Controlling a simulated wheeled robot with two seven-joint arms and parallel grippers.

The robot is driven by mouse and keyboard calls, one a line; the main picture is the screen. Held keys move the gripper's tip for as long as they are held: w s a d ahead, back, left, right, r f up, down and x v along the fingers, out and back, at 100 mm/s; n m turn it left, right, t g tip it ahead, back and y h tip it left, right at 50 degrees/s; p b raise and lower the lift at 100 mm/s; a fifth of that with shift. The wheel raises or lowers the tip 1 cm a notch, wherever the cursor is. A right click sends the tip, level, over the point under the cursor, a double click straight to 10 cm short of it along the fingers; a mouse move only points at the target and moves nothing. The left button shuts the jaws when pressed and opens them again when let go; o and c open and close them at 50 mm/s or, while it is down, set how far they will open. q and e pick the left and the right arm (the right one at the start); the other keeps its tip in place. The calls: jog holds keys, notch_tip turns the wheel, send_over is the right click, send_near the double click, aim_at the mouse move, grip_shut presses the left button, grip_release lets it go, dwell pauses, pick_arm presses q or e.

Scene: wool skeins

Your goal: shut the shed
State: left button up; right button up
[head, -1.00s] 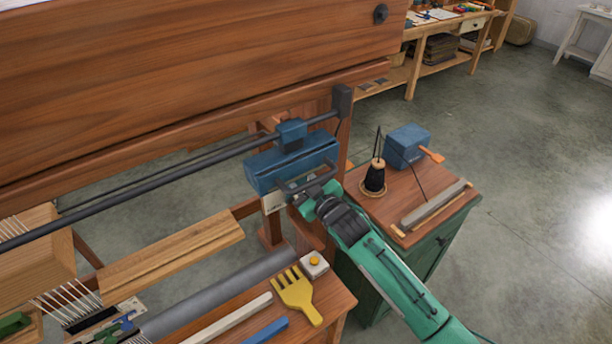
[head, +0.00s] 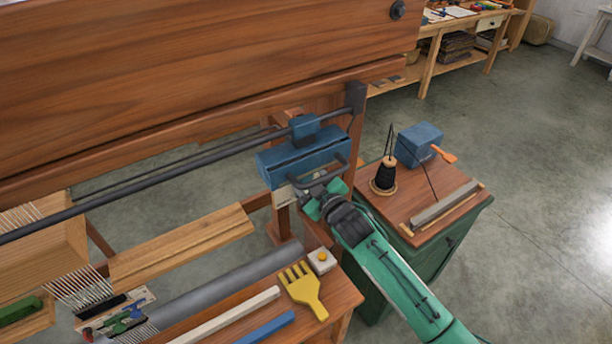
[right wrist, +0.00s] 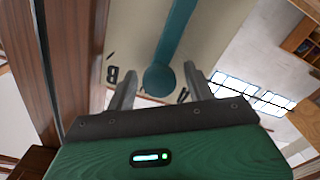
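A loom fills the left of the head view, with white threads (head: 78,290) at its lower left. My left gripper is out of view.
A wooden ledge holds a yellow comb (head: 303,290), a white block with an orange button (head: 321,261) and a blue bar (head: 266,328). A green cabinet (head: 440,255) carries a black thread spool (head: 385,175) and a blue box (head: 419,143). Floor at the right is clear.

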jog(key=shift+s+d+f, duration=0.1)
jog(key=shift+s+d, duration=0.15)
jog(key=b+v, duration=0.3)
jog(key=v, duration=1)
jog(key=shift+b, duration=0.35)
jog(key=shift+s, duration=0.1)
